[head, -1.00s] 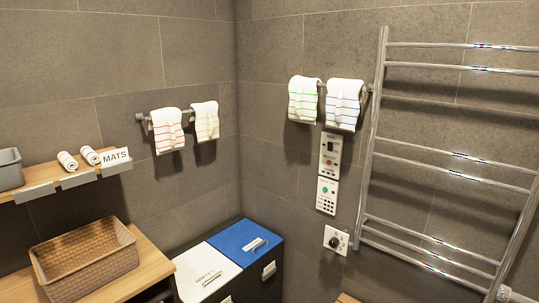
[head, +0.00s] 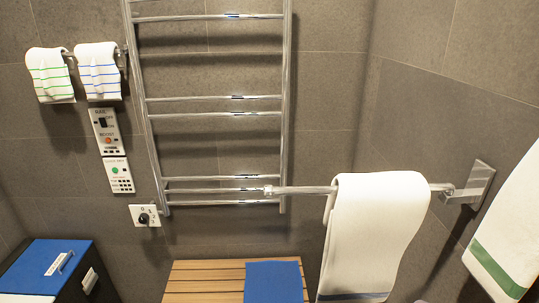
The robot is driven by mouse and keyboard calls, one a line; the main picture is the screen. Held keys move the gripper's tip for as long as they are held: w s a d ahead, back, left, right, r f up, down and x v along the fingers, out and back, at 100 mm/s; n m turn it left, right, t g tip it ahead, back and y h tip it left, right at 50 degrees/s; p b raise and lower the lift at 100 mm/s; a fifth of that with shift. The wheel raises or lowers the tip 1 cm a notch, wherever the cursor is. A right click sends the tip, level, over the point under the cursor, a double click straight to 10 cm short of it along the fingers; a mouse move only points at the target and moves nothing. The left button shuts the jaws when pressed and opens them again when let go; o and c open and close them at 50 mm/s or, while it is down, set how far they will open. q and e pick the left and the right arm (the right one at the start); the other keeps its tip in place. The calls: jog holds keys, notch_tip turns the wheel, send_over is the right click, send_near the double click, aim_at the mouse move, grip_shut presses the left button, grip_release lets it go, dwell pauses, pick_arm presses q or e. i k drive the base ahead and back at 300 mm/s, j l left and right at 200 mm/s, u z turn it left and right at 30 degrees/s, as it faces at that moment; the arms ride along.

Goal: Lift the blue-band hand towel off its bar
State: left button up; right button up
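A white hand towel (head: 375,230) with a blue band near its lower edge hangs folded over a chrome bar (head: 300,190) in the right half of the head view. Its bottom reaches the lower edge of the picture. The bar runs to a square wall mount (head: 470,185) on the right wall, and its left end is free. Neither of my grippers is in view.
A white towel with a green band (head: 515,230) hangs at the right edge. A chrome rail rack (head: 215,100) is on the back wall. Small green-striped (head: 50,75) and blue-striped (head: 98,70) towels hang left. A slatted wooden bench (head: 205,280) holds a blue item (head: 273,282).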

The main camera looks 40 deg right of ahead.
aim_at(372, 221)
jog(key=j+z, duration=0.2)
jog(key=j, duration=0.15)
jog(key=i+j+z, duration=0.2)
jog(key=j, duration=0.15)
jog(key=k+z, duration=0.1)
jog(key=z, duration=1.9)
